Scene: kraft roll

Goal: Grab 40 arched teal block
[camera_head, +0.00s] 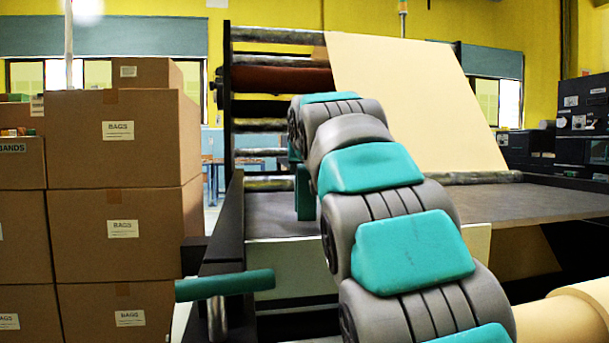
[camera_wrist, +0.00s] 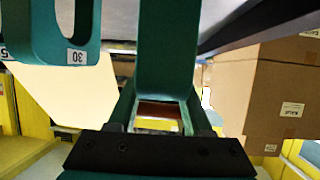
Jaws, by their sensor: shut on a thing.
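In the wrist view, a teal block (camera_wrist: 168,48) fills the middle, running from the top edge down to between the fingers of my gripper (camera_wrist: 160,102). My gripper is shut on this block. No number shows on its visible face, and its arch shape cannot be made out. Another teal block (camera_wrist: 48,58) with a rounded opening and a white label reading 30 is at the upper left, apart from my gripper. In the head view, my arm hides most of this area; a teal upright piece (camera_head: 305,192) shows just left of the arm, and I cannot tell what it is.
A grey table surface (camera_head: 520,202) lies before the machine with a sheet of kraft paper (camera_head: 415,100). Stacked cardboard boxes (camera_head: 120,225) stand at the left. A teal bar (camera_head: 225,285) juts out low beside them. A paper roll (camera_head: 570,315) is at the lower right.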

